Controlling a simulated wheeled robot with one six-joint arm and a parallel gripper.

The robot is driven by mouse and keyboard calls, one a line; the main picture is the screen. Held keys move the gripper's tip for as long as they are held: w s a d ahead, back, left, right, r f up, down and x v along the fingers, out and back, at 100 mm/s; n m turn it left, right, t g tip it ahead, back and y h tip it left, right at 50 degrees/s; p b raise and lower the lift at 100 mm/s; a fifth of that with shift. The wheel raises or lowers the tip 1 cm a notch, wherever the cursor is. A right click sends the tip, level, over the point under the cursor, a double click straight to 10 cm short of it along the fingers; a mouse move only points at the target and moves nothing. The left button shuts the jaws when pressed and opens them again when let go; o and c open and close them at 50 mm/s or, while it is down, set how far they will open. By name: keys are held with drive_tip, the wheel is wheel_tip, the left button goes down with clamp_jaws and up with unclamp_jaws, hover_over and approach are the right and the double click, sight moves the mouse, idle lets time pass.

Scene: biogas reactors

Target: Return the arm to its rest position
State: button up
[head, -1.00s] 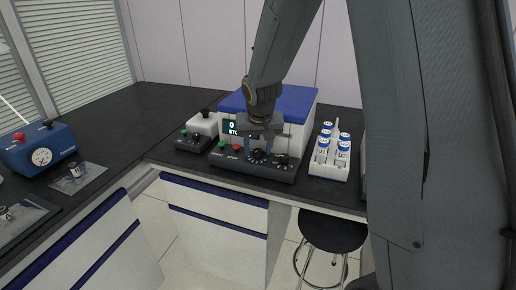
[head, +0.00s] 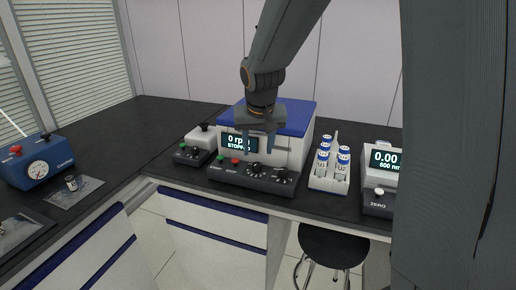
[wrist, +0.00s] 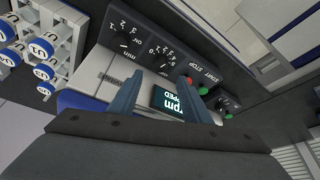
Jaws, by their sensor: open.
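My gripper (head: 258,143) hangs at the end of my arm in front of the blue-lidded white centrifuge-like machine (head: 296,150), a little above its front control panel. Its two blue-grey fingers are apart with nothing between them; they also show in the wrist view (wrist: 160,100). The machine's display (head: 239,143) reads "0" rpm and "STOPPED", partly covered by the gripper in the head view. The panel carries a green START button, a red STOP button and two black dials (head: 254,168). I cannot tell any contact between the fingers and the machine.
A white rack (head: 328,182) of blue-capped vials stands right of the machine. A scale (head: 381,160) showing 0.00 is further right. A small box with knobs (head: 192,153) stands left. A blue gauge box (head: 38,160) sits on the left bench. A black stool (head: 333,244) is below.

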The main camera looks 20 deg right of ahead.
drive_tip(key=shift+s, duration=0.1)
drive_tip(key=s+f+n+g, duration=0.1)
drive_tip(key=s+f, duration=0.3)
drive_tip(key=s, duration=0.7)
drive_tip(key=s+f+n+g, duration=0.1)
drive_tip(key=s+f, duration=0.3)
drive_tip(key=s, duration=0.8)
drive_tip(key=shift+f+g+y, duration=0.4)
drive_tip(key=shift+g, duration=0.5)
drive_tip(key=shift+w, duration=0.1)
drive_tip(key=shift+c, duration=0.2)
